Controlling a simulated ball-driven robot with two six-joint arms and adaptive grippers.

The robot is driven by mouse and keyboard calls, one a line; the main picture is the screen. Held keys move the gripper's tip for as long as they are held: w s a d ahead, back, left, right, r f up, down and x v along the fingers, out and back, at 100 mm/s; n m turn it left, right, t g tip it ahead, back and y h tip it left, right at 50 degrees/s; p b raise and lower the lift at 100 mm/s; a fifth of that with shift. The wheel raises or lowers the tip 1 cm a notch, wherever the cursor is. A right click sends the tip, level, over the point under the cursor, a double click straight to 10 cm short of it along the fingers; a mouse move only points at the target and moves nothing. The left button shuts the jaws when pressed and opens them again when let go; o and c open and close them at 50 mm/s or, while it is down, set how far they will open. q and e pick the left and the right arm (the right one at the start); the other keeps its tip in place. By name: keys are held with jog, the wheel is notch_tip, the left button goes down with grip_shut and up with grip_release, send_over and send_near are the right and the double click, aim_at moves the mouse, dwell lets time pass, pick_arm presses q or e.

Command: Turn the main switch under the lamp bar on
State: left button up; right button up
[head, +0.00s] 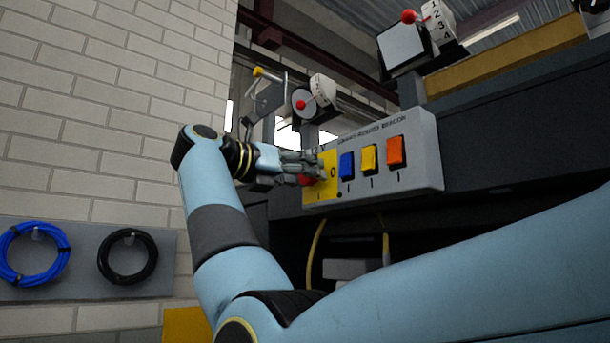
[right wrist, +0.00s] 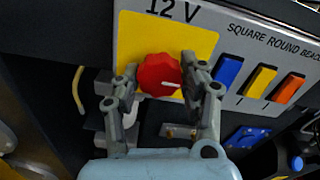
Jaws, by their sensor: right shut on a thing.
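The main switch is a red knob (right wrist: 159,73) on a yellow plate (right wrist: 203,40) marked 12 V, at the left end of a grey switch panel. A white line on the knob points right in the right wrist view. In the head view the knob (head: 306,181) is mostly hidden by my fingers, and a 0 mark shows on the yellow plate (head: 331,158). My right gripper (right wrist: 156,82) is shut on the knob, one finger on each side. In the head view the gripper (head: 312,169) reaches the panel from the left. My left gripper is not in view.
Blue (head: 347,165), yellow (head: 369,158) and orange (head: 396,151) rocker switches sit right of the knob on the grey panel (head: 425,160). Lamp units with red balls (head: 301,105) stand above. Blue (head: 35,252) and black (head: 128,257) coils hang on a board at left.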

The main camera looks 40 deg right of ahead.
jog(key=shift+f+m+b, duration=0.15)
jog(key=shift+m+b, duration=0.95)
jog(key=shift+m, duration=0.2)
jog(key=m+b, duration=0.1)
jog(key=m, duration=0.1)
jog(key=shift+m+b, duration=0.3)
jog(key=shift+b, duration=0.05)
jog(key=m+b, duration=0.1)
jog(key=m, duration=0.1)
jog(key=shift+w+m, duration=0.1)
jog(key=shift+m, duration=0.3)
jog(key=m+b, duration=0.1)
jog(key=m, duration=0.4)
jog(key=shift+b, duration=0.4)
pick_arm(q)
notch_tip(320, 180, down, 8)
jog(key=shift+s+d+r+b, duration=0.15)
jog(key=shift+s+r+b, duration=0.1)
jog(key=shift+b, duration=0.2)
pick_arm(e)
jog(key=shift+m, duration=2.5)
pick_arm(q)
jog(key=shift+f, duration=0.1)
pick_arm(e)
jog(key=o, duration=1.2)
